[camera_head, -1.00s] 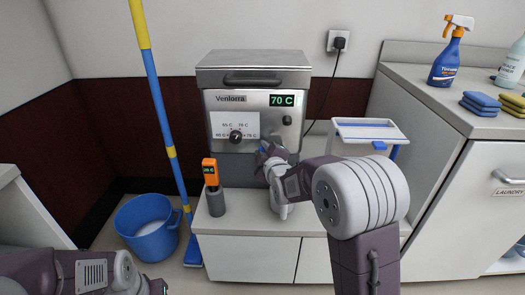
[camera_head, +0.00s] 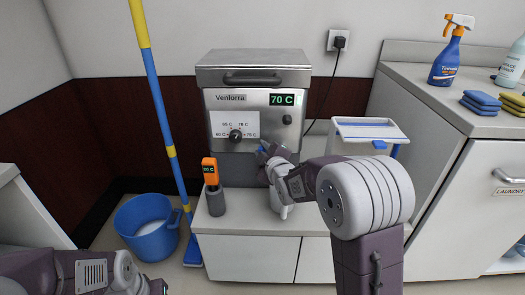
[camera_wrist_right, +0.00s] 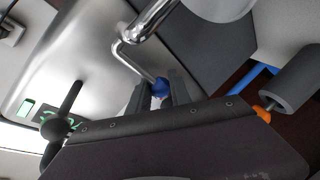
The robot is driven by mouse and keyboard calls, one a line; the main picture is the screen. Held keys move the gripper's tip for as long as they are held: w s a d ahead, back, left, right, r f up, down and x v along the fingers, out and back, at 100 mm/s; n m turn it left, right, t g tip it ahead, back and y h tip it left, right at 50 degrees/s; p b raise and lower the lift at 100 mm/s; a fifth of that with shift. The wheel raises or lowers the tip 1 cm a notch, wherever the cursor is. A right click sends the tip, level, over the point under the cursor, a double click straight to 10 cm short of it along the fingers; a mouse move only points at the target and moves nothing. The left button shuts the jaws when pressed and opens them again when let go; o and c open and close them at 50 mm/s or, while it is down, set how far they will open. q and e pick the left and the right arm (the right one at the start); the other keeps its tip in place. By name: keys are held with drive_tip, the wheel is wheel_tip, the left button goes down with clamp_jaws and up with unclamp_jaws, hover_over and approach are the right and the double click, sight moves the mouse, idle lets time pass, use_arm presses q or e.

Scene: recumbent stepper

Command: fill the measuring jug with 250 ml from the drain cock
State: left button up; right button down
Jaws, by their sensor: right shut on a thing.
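The steel Venlorra boiler (camera_head: 255,92) stands on a low white cabinet, its display reading 70 C. My right gripper (camera_head: 268,154) is at its lower front.
An orange thermometer (camera_head: 210,172) stands in a grey holder (camera_head: 215,201) left of the jug. A blue bucket (camera_head: 147,243) and mop (camera_head: 163,110) are at left. A white trolley (camera_head: 370,131) is behind my right arm.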

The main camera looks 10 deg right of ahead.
drive_tip(key=c, duration=1.2)
unclamp_jaws()
drive_tip(key=p+v, duration=0.2)
drive_tip(key=v, duration=0.7)
drive_tip(key=shift+p, duration=0.4)
